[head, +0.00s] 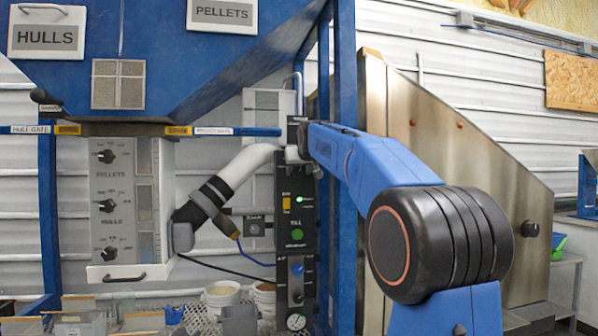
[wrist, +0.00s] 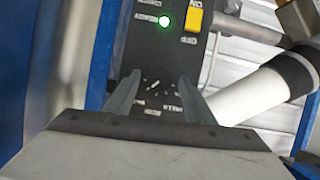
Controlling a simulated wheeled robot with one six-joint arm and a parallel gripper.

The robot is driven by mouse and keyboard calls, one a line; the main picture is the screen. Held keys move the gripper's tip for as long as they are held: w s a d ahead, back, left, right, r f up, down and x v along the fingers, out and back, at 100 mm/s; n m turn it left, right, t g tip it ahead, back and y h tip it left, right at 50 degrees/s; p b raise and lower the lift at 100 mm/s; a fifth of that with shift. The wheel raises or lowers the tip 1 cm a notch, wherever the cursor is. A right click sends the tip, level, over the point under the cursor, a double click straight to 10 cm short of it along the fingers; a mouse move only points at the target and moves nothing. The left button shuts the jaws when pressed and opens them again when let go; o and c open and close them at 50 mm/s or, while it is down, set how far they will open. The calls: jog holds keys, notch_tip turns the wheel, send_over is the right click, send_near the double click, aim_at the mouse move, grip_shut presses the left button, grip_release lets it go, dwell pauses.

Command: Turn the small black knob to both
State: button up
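The small black knob (wrist: 155,86) shows in the wrist view on the narrow black control panel, inside a ring of white marks and labels. It is dark on dark, so its pointer direction is hard to tell. My gripper (wrist: 158,84) has its two grey fingers apart, one on each side of the dial; I cannot tell whether they touch the knob. In the head view my gripper (head: 294,152) is at the upper part of the control panel (head: 283,220), and the arm and gripper hide the knob there.
Beside the dial are a lit green light (wrist: 164,21) and a yellow switch (wrist: 193,20). Lower on the panel are a green button (head: 297,235) and a blue knob (head: 297,268). A white pipe (head: 245,165) is left of my gripper; a blue post (head: 345,80) stands close behind.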

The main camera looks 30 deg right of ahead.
jog(key=c, duration=1)
jog(key=n+h, duration=0.2)
jog(key=shift+a+n, duration=0.25)
jog(key=shift+n, duration=0.15)
jog(key=shift+w+f+n+h, duration=0.1)
jog(key=shift+n+h, duration=0.6)
jog(key=shift+n, duration=0.5)
jog(key=o, duration=1.1)
jog(key=shift+c, duration=0.2)
jog(key=shift+a, duration=0.1)
